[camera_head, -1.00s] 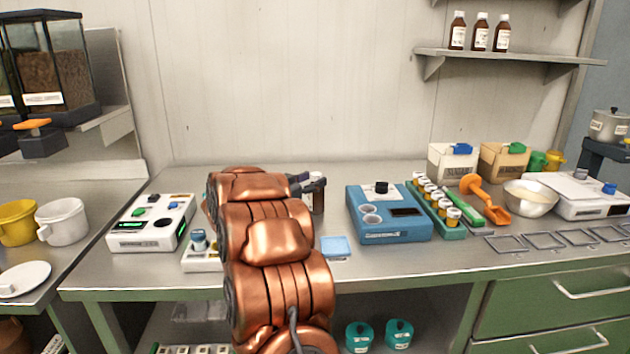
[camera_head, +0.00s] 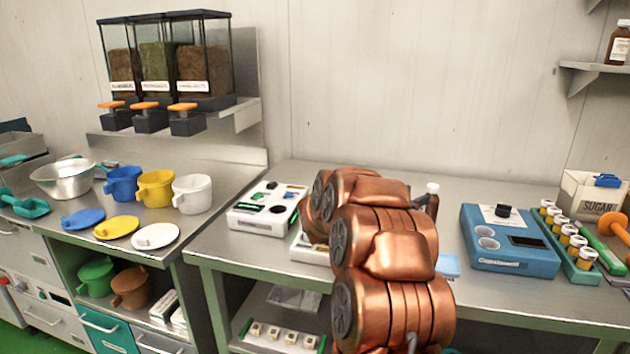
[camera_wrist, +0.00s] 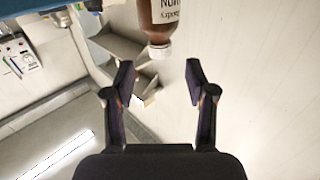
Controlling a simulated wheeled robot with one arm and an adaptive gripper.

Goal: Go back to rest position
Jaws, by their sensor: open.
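My copper arm stands in front of the steel worktop in the head view and hides my gripper there. In the wrist view my gripper (camera_wrist: 160,85) is open, with its two dark fingers apart and nothing between the tips. A brown bottle with a white cap and a printed label (camera_wrist: 160,22) shows beyond the fingers at the top of the wrist view, apart from them. In the head view a bottle with a pale cap (camera_head: 432,188) shows partly behind the arm.
The worktop holds a white device (camera_head: 268,210) left of my arm, a blue device (camera_head: 510,240) to the right and a green rack of vials (camera_head: 568,245). A shelf (camera_head: 595,68) hangs at upper right.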

